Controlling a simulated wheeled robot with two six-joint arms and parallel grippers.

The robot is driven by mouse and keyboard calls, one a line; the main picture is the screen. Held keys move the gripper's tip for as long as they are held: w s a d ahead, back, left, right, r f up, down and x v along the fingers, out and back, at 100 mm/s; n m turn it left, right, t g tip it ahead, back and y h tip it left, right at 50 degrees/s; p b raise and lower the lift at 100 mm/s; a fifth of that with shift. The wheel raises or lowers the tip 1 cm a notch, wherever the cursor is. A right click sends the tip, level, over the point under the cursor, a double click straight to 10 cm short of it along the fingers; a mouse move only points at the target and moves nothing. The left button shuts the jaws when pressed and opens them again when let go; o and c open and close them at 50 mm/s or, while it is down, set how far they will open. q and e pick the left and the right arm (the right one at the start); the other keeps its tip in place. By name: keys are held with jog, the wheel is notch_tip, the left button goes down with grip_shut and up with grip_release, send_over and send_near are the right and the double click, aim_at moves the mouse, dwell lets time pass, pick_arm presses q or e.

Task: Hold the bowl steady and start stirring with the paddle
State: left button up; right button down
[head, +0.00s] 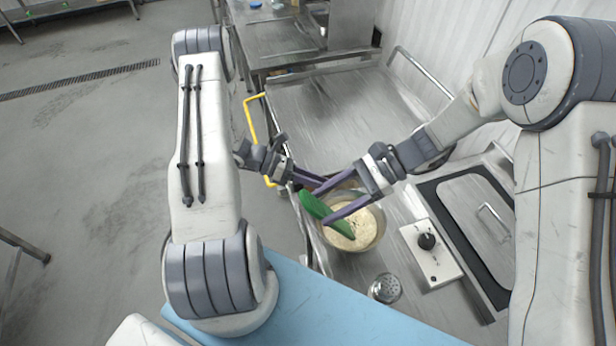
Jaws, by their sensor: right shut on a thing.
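The round bowl (379,236) stands on the steel worktop and holds pale rice (362,230). The green paddle (312,205) lies slanted over the bowl's left part, its lower end at the rice. My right gripper (326,204) reaches in from the right above the bowl and is shut on the paddle, with its purple fingers on either side of it. My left gripper (308,181) is at the bowl's far left rim. Its fingertips are partly hidden behind the paddle and the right fingers, so I cannot tell whether it grips the rim.
A shaker with a perforated lid (385,288) stands close in front of the bowl. A control box with a black knob (432,255) and a lidded steel well (476,219) are to the right. The steel worktop (330,110) behind is clear.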

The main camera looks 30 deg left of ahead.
aim_at(347, 192)
pick_arm(q)
jog(key=x, duration=0.8)
jog(key=shift+r, duration=0.1)
grip_shut()
dwell(1.2)
